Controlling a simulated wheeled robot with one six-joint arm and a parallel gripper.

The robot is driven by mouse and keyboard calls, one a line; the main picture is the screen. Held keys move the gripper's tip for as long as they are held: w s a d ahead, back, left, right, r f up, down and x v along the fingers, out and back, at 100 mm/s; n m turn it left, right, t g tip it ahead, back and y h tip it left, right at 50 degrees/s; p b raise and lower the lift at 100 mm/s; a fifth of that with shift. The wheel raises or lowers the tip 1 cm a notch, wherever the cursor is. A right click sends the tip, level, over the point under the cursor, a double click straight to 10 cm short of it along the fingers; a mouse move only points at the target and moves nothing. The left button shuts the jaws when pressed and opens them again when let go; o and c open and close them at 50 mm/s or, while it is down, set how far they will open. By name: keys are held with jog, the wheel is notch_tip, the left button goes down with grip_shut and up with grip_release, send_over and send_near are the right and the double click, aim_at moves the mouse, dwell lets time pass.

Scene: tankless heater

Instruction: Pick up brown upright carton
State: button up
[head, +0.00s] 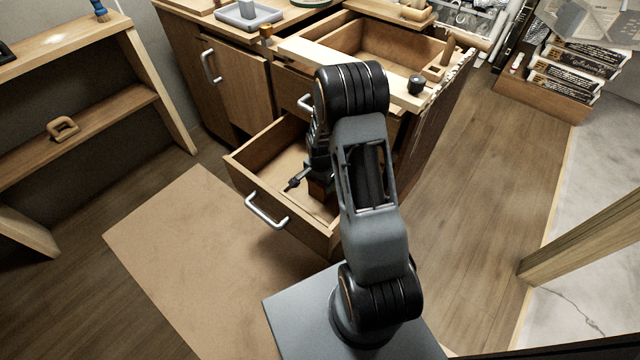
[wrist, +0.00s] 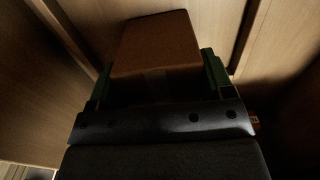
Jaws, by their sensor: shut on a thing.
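The brown carton (wrist: 155,45) stands between the two green-edged fingers of my gripper (wrist: 158,78) in the wrist view, with a finger against each side. In the head view a small part of the carton (head: 318,190) shows beside my arm, inside the open lower drawer (head: 240,172). My gripper (head: 308,180) reaches down into that drawer and is mostly hidden by my arm. I cannot tell whether the carton touches the drawer floor.
The drawer walls stand close around my gripper. An upper drawer (head: 375,50) is also open above. A black knob-like object (head: 416,84) sits on its front edge. A wooden shelf (head: 90,110) stands at the left.

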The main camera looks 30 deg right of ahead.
notch_tip(320, 180, up, 4)
jog(key=shift+w+f+p, duration=0.1)
jog(key=shift+p, duration=0.7)
jog(key=w+a, duration=0.3)
jog(key=w, duration=0.5)
jog(key=w+a+p, duration=0.1)
jog(key=w+a, duration=0.3)
jog(key=w, duration=0.4)
jog(key=shift+a+f, duration=0.25)
jog(key=shift+w, duration=0.1)
